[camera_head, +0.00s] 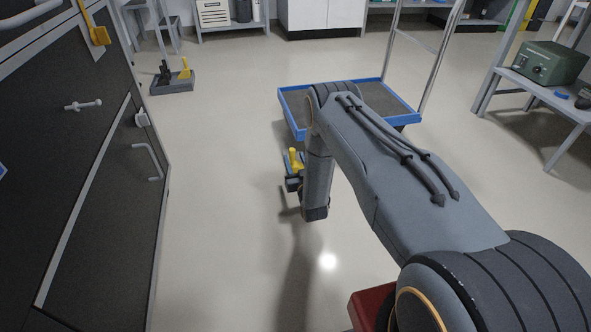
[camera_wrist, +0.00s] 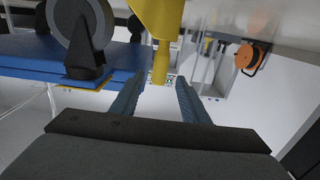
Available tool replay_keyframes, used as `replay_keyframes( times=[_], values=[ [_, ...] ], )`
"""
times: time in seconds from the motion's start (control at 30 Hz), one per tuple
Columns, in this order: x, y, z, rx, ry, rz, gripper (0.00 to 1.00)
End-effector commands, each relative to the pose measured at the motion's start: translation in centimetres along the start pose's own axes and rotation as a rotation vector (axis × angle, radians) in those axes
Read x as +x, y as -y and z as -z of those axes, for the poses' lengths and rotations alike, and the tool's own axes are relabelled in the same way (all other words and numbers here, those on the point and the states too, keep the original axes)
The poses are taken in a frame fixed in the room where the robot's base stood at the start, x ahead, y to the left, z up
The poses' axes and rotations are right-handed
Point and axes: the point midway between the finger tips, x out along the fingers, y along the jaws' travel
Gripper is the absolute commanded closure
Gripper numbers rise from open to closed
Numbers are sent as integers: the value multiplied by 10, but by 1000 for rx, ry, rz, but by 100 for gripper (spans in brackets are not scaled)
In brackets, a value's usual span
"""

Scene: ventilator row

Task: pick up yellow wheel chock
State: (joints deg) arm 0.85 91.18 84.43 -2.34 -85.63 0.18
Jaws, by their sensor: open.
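The yellow wheel chock (camera_wrist: 157,14) is at the top middle of the wrist view, its narrow upright part pointing down the picture. That part reaches between the tips of my gripper (camera_wrist: 158,82). The two blue fingers stand apart on either side of it, with gaps showing. In the head view the chock (camera_head: 293,158) is a small yellow shape at my gripper, left of my arm. My arm hides part of the area there, so the chock's base cannot be made out.
A blue-rimmed cart (camera_head: 292,115) with a metal handle stands just behind; its caster wheel (camera_wrist: 80,22) is close in the wrist view, which appears upside down. A dark cabinet (camera_head: 85,170) is at left. A grey tray (camera_head: 172,87) stands farther back. Floor between is clear.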

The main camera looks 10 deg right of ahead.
Motion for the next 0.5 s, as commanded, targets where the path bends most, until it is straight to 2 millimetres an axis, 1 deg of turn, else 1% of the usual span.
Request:
replay_keyframes(
  times=[0.23,0.4,0.5],
  values=[
    [23,0,-8,0,-1,0,59],
    [44,0,-8,0,-2,0,59],
    [48,0,-7,0,0,0,59]
  ],
)
